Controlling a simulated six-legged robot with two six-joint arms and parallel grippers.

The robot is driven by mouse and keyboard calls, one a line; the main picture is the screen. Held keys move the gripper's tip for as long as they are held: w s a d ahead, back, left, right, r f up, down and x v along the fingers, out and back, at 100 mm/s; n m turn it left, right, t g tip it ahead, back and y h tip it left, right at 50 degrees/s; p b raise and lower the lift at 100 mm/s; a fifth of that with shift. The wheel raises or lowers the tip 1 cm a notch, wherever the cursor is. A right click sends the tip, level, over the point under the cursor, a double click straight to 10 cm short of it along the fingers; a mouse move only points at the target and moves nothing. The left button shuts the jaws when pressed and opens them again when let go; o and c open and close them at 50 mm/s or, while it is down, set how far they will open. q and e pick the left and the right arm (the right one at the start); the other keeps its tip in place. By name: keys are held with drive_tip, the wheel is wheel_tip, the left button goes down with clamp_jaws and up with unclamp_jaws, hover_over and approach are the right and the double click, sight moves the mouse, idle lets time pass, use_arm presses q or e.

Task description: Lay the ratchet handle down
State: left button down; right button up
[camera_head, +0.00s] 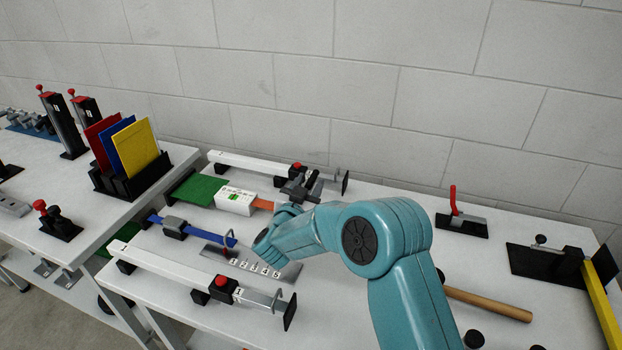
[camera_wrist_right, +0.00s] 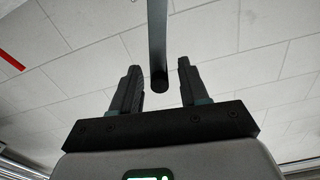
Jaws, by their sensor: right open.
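My right gripper (camera_head: 298,188) reaches in over the far white rail, its dark fingers partly hidden among the clamp parts there. In the right wrist view the same gripper (camera_wrist_right: 160,88) is open, one finger on each side. A grey bar with a dark round end (camera_wrist_right: 158,45) comes down from the top between the fingers, with a gap to each; it looks like the ratchet handle, but I cannot tell for sure. In the head view I cannot pick that bar out from the gripper and clamp. My left gripper is not in view.
The near white rail (camera_head: 165,266) and a numbered plate (camera_head: 252,262) lie below my arm. A red lever (camera_head: 453,200) stands upright at right, near a wooden handle (camera_head: 490,304). Coloured panels (camera_head: 136,148) stand in a rack at left. The block wall closes the back.

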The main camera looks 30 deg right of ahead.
drive_tip(key=shift+x, duration=0.85)
clamp_jaws()
drive_tip(key=shift+s+f+b, duration=0.15)
drive_tip(key=shift+f+b, duration=0.1)
drive_tip(key=shift+b, duration=0.2)
drive_tip(key=s+d+f+m+b, duration=0.3)
drive_tip(key=m+b, duration=0.4)
drive_tip(key=b, duration=0.7)
drive_tip(key=shift+s+d+f, duration=0.4)
drive_tip(key=shift+s+d, duration=0.35)
drive_tip(key=shift+s, duration=0.2)
unclamp_jaws()
drive_tip(key=shift+r, duration=0.1)
drive_tip(key=v, duration=1.2)
